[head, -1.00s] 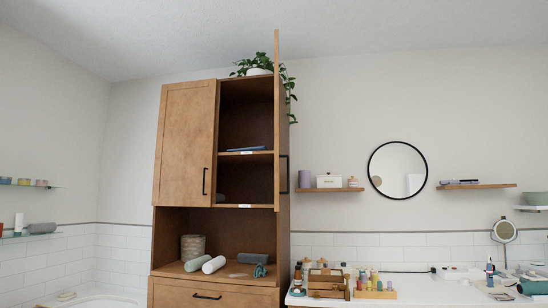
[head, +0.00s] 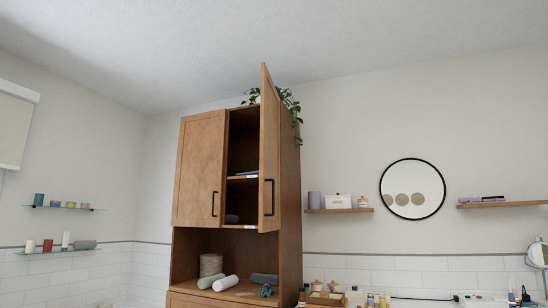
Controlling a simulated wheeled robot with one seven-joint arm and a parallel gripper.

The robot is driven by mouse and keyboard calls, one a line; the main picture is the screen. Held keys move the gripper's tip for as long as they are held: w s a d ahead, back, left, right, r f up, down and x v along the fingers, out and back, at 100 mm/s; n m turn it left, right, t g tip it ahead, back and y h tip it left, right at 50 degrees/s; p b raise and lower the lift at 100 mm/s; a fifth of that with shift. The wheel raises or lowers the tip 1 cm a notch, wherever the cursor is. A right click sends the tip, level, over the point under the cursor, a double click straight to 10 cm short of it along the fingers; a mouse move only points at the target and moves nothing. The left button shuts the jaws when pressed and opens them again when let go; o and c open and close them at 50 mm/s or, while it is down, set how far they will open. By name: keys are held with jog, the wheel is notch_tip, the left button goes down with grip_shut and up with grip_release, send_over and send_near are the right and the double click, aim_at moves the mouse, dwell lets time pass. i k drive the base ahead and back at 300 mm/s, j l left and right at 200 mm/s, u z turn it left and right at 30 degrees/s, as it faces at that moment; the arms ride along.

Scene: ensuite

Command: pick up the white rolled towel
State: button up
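The white rolled towel (head: 226,283) lies in the open niche of the tall wooden cabinet (head: 199,170), below its upper doors. It lies at an angle, just right of a greyish-green roll (head: 210,280), and the two are close together or touching. A dark grey roll (head: 265,279) lies to its right, apart from it. My gripper is not in view.
A woven basket (head: 211,264) stands behind the rolls. A teal item (head: 266,291) lies at the niche's right front. The upper right cabinet door (head: 269,150) stands open, jutting out above the niche. A counter with bottles and a wooden caddy (head: 326,298) is to the right.

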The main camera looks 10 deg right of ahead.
aim_at(220, 285)
jog(key=u, duration=0.35)
jog(key=i+u, duration=0.25)
jog(key=u, duration=0.15)
jog(key=i+l+u, duration=0.2)
jog(key=u, duration=0.25)
jog(key=i+l+u, duration=0.25)
jog(key=u, duration=0.15)
